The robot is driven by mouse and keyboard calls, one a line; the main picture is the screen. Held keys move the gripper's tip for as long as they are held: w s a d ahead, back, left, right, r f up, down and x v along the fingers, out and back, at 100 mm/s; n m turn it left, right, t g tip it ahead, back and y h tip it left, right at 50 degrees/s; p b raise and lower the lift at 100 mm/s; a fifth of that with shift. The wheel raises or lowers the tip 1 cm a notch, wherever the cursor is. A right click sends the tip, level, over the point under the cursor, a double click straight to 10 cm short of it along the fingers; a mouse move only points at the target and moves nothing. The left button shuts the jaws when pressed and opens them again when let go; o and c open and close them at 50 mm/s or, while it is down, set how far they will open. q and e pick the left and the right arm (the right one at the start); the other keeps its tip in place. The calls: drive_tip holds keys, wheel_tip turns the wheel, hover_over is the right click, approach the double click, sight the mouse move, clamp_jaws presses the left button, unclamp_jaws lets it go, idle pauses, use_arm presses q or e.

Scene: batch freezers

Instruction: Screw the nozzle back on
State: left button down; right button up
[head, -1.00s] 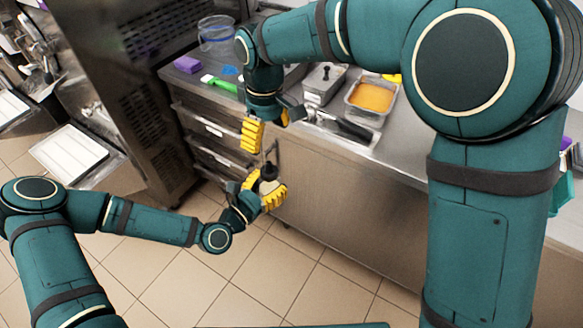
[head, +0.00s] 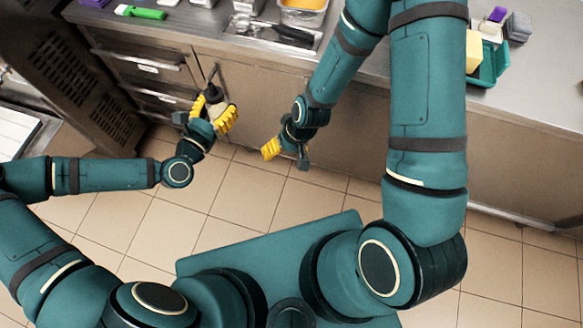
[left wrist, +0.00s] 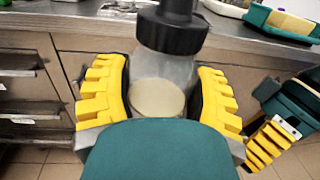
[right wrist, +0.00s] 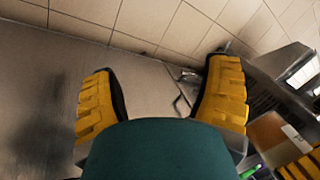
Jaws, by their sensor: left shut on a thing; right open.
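My left gripper (head: 216,110) is shut around a clear squeeze bottle (left wrist: 160,85) with pale liquid in its lower part. In the head view the nozzle (head: 212,76) is a thin dark spike pointing up from the collar. I cannot tell how tightly it sits. My right gripper (head: 287,152) is open and empty, to the right of the bottle and lower in the head view; its fingers are wide apart in the right wrist view (right wrist: 160,80).
A steel counter (head: 360,62) with drawers (head: 150,68) runs behind both grippers. On it are a green-handled tool (head: 140,12), an orange-filled tub (head: 303,12) and a teal caddy (head: 490,68). The tiled floor (head: 245,190) below is clear.

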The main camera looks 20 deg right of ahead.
drive_tip(key=s+m, duration=0.1)
drive_tip(key=s+f, duration=0.1)
drive_tip(key=s, duration=0.1)
drive_tip(key=s+f+m, duration=0.1)
drive_tip(key=s, duration=0.1)
drive_tip(key=shift+s+d+m+t, duration=0.15)
drive_tip(key=shift+d+m+t, duration=0.1)
drive_tip(key=shift+m+t, duration=0.05)
use_arm(q)
drive_tip(key=w+a+r+n+t+y, duration=0.2)
drive_tip(key=a+n+t+y, duration=0.2)
drive_tip(key=a+n+y, duration=0.4)
drive_tip(key=a+y, duration=0.3)
drive_tip(key=a, duration=0.3)
drive_tip(key=shift+y, duration=0.3)
